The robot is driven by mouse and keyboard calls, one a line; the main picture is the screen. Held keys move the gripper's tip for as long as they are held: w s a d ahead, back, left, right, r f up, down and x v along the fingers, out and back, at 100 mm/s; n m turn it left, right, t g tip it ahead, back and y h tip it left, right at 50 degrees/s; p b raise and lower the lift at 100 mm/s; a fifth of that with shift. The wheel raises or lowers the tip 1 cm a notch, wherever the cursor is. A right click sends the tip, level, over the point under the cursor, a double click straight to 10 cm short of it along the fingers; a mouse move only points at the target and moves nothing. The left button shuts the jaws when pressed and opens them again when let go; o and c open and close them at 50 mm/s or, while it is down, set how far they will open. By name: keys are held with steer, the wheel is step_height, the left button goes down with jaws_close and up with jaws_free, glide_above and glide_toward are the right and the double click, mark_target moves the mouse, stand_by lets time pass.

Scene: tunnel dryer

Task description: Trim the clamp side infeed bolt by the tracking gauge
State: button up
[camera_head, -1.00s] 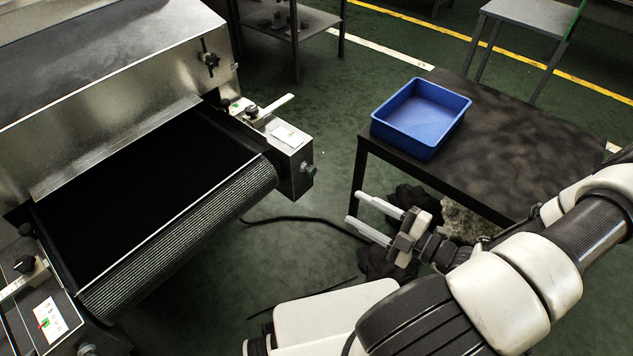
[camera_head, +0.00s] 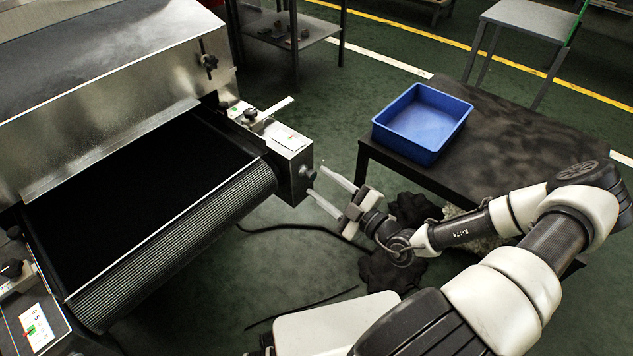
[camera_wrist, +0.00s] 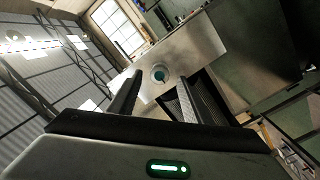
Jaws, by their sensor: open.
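The tunnel dryer's black belt (camera_head: 150,205) runs out over a ribbed infeed roller. A teal-ended bolt (camera_head: 311,173) sticks out of the steel block at the roller's right end; it shows in the wrist view as a round teal head (camera_wrist: 160,75) on a bare steel face. My gripper (camera_head: 316,179) is open and empty, its pale fingers pointing at this bolt. In the wrist view the bolt lies ahead, between the finger directions; I cannot tell whether the tips reach it. A small gauge card (camera_head: 290,139) sits on this block. Another gauge card (camera_head: 38,327), with green and red marks, is at the left end.
A black-handled clamp (camera_head: 208,62) is on the hood's right side. A black knob (camera_head: 250,113) and pale pointer sit by the right block. A dark table (camera_head: 520,150) with a blue bin (camera_head: 422,122) stands at right. A dark cable lies on the floor.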

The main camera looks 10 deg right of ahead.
mark_target(310, 175)
steer(key=shift+x, duration=1.4)
steer(key=c, duration=1.1)
steer(key=shift+o, duration=0.2)
steer(key=shift+r+n+p, duration=0.1)
steer(key=shift+n+p, duration=0.2)
steer(key=shift+n, duration=0.1)
